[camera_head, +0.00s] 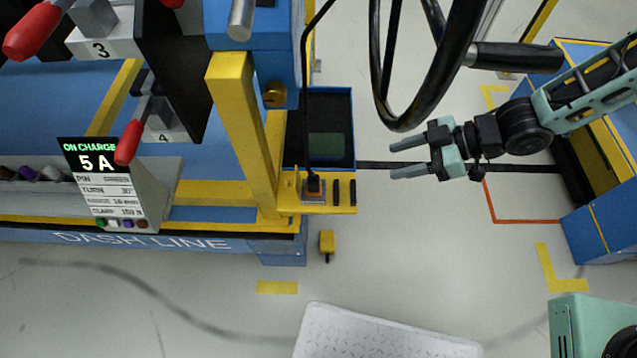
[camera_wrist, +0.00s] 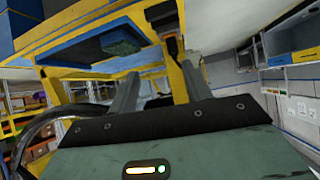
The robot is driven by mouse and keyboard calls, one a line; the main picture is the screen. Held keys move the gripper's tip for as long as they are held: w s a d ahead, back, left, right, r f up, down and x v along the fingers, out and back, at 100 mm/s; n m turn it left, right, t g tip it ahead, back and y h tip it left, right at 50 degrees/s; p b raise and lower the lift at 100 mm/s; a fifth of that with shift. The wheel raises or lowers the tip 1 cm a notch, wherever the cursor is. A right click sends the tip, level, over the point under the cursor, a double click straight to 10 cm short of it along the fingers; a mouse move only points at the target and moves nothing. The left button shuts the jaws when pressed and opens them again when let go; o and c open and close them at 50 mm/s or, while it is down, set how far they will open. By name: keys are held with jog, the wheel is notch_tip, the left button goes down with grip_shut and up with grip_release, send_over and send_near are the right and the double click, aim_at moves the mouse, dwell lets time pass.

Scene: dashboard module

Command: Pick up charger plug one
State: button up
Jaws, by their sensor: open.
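A small dark shape (camera_wrist: 172,46) beyond the right finger may be the plug; I cannot tell.
A black steering wheel (camera_head: 432,75) hangs just above my gripper. A blue tray (camera_head: 347,100) sits behind the bracket, beside a yellow post (camera_head: 240,130). Two dark slots (camera_head: 344,192) lie right of the plug. The floor between bracket and gripper is clear.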

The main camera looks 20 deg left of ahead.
jog(key=s+a+n+g+y, duration=0.1)
jog(key=s+a, duration=0.1)
jog(key=b, duration=0.2)
send_near(313, 178)
jog(key=a+f, duration=0.1)
jog(key=s+a+f, duration=0.1)
jog(key=a+f, duration=0.1)
jog(key=shift+f, duration=0.25)
jog(key=shift+r+p+x, duration=0.15)
jog(key=shift+x, duration=1.35)
jog(key=shift+r+p+x, duration=0.15)
jog(key=shift+x, duration=1.35)
jog(key=shift+a, duration=0.15)
grip_shut()
